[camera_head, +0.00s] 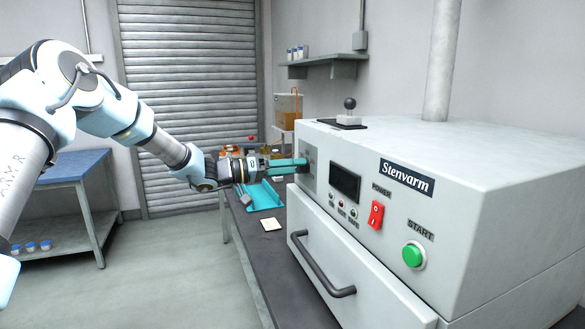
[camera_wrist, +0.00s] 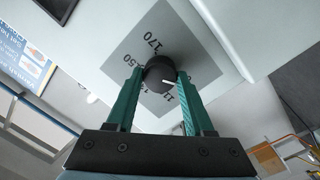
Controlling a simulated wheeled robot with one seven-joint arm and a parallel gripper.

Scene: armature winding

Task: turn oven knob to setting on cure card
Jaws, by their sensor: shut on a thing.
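The grey oven (camera_head: 440,210) labelled "Stenvarm" stands on the bench at the right. A white pointer mark on the knob faces right in that view. My gripper (camera_head: 303,163) reaches the front panel, its green fingers (camera_wrist: 161,76) shut on the knob from both sides.
The oven front has a dark display (camera_head: 345,181), a red power switch (camera_head: 376,215), a green start button (camera_head: 413,255) and a drawer handle (camera_head: 322,268). A teal tray (camera_head: 263,197) sits on the bench below my gripper. A blue-topped table (camera_head: 70,165) stands left.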

